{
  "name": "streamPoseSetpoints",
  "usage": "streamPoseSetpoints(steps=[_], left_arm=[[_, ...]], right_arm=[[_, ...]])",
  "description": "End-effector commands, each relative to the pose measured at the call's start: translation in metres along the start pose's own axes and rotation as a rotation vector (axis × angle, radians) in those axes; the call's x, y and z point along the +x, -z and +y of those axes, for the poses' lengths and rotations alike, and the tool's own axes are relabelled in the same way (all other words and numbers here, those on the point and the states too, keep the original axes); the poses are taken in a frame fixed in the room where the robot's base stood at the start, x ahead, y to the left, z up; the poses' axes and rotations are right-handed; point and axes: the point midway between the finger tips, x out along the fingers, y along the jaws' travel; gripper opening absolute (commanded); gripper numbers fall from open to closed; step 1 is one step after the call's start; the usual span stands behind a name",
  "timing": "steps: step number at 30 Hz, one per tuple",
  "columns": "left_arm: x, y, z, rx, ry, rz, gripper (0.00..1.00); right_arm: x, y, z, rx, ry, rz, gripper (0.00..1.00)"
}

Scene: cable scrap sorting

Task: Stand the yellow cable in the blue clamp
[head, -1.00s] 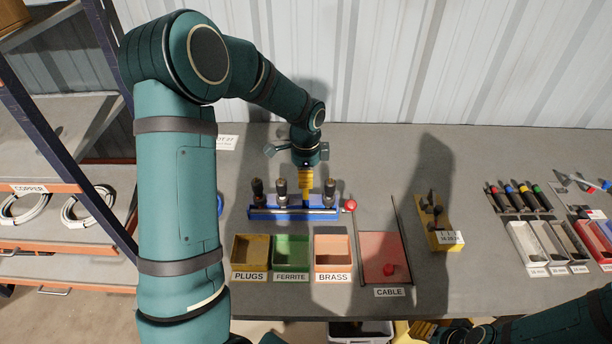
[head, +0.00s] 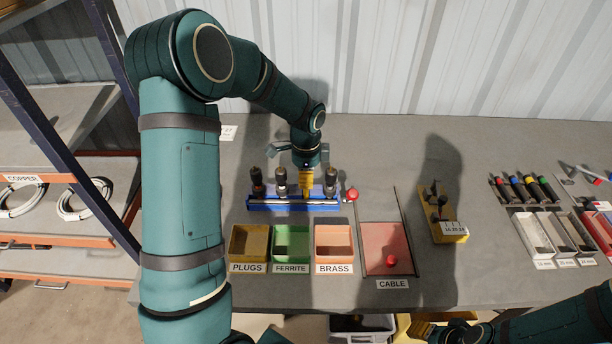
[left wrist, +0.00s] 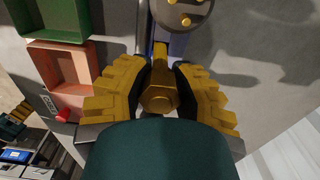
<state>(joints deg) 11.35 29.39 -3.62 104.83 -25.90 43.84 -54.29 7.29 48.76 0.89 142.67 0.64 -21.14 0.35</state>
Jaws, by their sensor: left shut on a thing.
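The blue clamp (head: 262,206) stands on the bench as a long bar holding several dark upright pieces, with a red ball knob (head: 352,194) at its right end. My left gripper (head: 306,186) points down over the clamp, between two dark pieces. It is shut on the yellow cable (left wrist: 160,92), which shows end-on between the black finger pads in the left wrist view. The cable's lower end is hidden in the head view; I cannot tell whether it sits in the clamp. My right gripper (head: 426,329) is at the bottom edge, its jaws unclear.
Labelled trays for plugs (head: 234,245), ferrite (head: 277,243) and brass (head: 319,245) lie in front of the clamp. A red cable tray (head: 385,238) with a red knob is right of them. A yellow block (head: 452,232) with dark tools stands further right.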

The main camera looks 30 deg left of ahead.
Motion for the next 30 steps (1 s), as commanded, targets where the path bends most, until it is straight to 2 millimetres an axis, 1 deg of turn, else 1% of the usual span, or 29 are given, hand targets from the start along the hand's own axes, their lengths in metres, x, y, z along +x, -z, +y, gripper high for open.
streamPoseSetpoints(steps=[17,30], left_arm=[[0.001,0.000,0.000,0.000,0.000,0.000,0.00],[0.012,0.000,0.000,0.000,0.000,0.000,0.00]], right_arm=[[0.000,0.000,0.000,0.000,0.000,0.000,0.47],[0.006,-0.001,0.002,0.000,0.000,0.000,0.47]])
